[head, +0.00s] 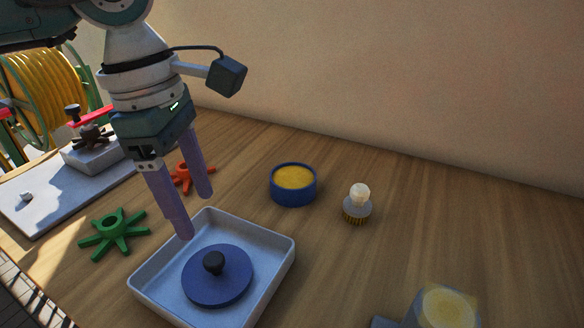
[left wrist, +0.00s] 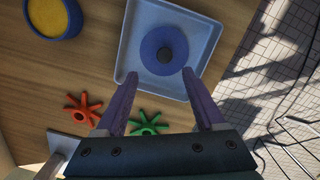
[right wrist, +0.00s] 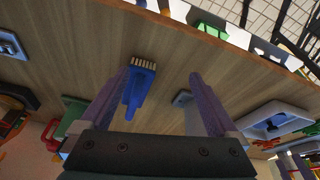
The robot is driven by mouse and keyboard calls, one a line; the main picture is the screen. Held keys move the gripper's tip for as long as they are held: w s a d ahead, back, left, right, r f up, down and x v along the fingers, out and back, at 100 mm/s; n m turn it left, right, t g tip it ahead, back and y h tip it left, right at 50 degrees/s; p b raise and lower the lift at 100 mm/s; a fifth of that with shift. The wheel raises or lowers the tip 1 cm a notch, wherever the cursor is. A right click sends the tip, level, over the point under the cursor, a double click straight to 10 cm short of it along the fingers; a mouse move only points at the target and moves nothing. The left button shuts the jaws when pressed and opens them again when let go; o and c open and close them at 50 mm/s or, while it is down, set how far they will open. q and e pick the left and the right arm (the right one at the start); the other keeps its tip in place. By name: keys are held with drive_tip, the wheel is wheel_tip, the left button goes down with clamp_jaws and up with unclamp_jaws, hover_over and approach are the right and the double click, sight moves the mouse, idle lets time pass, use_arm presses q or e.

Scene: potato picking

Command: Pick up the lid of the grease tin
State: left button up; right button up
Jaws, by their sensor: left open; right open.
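The lid (head: 217,276) is a round blue disc with a black knob (head: 213,262), lying in a pale blue-grey tray (head: 281,262). The grease tin (head: 293,186) is a blue round tin with yellow grease, uncovered, on the table behind the tray. My left gripper (head: 197,216) is open and empty above the tray's back left edge. In the left wrist view the lid (left wrist: 164,50) lies in the tray beyond the fingertips (left wrist: 159,75). The tin (left wrist: 52,17) is at upper left there. My right gripper (right wrist: 162,75) is open, with a blue brush (right wrist: 139,86) seen between its fingers.
A green star-shaped handwheel (head: 114,233) is left of the tray and an orange one (head: 183,177) is behind the left gripper. A brush with a pale knob (head: 358,203) stands right of the tin. The table between tray and brush is clear.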

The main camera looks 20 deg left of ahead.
sight(213, 259)
use_arm(q)
drive_tip(key=f+b, duration=0.2)
drive_tip(key=f, duration=0.1)
drive_tip(key=shift+d+f, duration=0.2)
drive_tip(key=shift+f, duration=0.1)
use_arm(e)
wheel_tip(213, 259, down, 3)
drive_tip(key=shift+r, duration=0.2)
use_arm(q)
drive_tip(key=f+b, duration=0.1)
drive_tip(key=f, duration=0.1)
drive_tip(key=f+b, duration=0.2)
drive_tip(key=f, duration=0.1)
drive_tip(key=shift+s+d+f, duration=0.25)
drive_tip(key=shift+d+f, duration=0.05)
drive_tip(key=shift+d, duration=0.05)
use_arm(e)
wheel_tip(213, 259, down, 4)
drive_tip(key=shift+r, duration=0.25)
use_arm(q)
drive_tip(key=shift+r, duration=0.15)
use_arm(e)
drive_tip(key=shift+r, duration=0.1)
use_arm(q)
clamp_jaws()
